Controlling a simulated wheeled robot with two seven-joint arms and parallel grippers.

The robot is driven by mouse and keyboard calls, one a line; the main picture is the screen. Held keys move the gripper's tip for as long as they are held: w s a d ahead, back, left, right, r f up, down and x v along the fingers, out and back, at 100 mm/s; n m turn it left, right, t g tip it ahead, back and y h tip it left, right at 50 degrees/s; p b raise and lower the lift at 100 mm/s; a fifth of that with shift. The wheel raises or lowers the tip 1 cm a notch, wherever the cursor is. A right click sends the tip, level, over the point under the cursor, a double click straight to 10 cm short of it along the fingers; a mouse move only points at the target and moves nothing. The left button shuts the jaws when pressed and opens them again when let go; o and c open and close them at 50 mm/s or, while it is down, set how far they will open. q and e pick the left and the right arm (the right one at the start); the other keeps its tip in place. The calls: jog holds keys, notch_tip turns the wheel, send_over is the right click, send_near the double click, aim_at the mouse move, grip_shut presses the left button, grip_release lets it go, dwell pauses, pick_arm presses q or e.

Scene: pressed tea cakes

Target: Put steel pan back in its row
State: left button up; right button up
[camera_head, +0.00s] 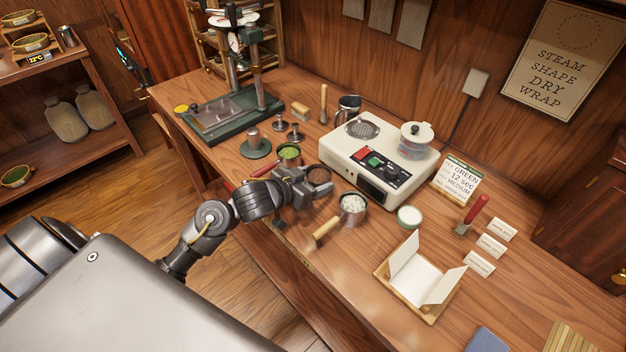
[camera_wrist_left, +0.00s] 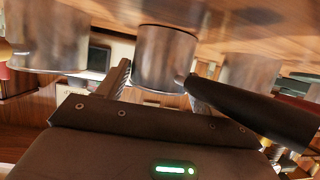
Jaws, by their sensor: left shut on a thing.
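A steel pan (camera_head: 318,177) with dark brown contents stands at the row of pans along the table's front edge. My left gripper (camera_head: 302,188) is at its near side, shut on it. In the left wrist view the steel pan (camera_wrist_left: 165,58) sits between the two fingers of my left gripper (camera_wrist_left: 160,88), its black handle (camera_wrist_left: 250,110) pointing to the lower right. Beside it are a pan of green leaf (camera_head: 289,154) with a red handle and a pan of white contents (camera_head: 352,205) with a wooden handle. My right gripper is out of view.
A cream steamer machine (camera_head: 385,160) stands just behind the pans. A green press (camera_head: 230,112) is at the left, with small metal weights (camera_head: 280,125) near it. A folded white paper on a wooden tray (camera_head: 418,280) and a small white jar (camera_head: 409,216) lie to the right.

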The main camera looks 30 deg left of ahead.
pick_arm(q)
jog(key=shift+f, duration=0.1)
jog(key=o, duration=1.1)
jog(key=shift+r, duration=0.25)
jog(key=p+v, duration=0.1)
jog(key=v, duration=1.1)
jog(key=shift+f, duration=0.15)
jog(key=shift+s+f, duration=0.1)
jog(key=shift+s, duration=0.05)
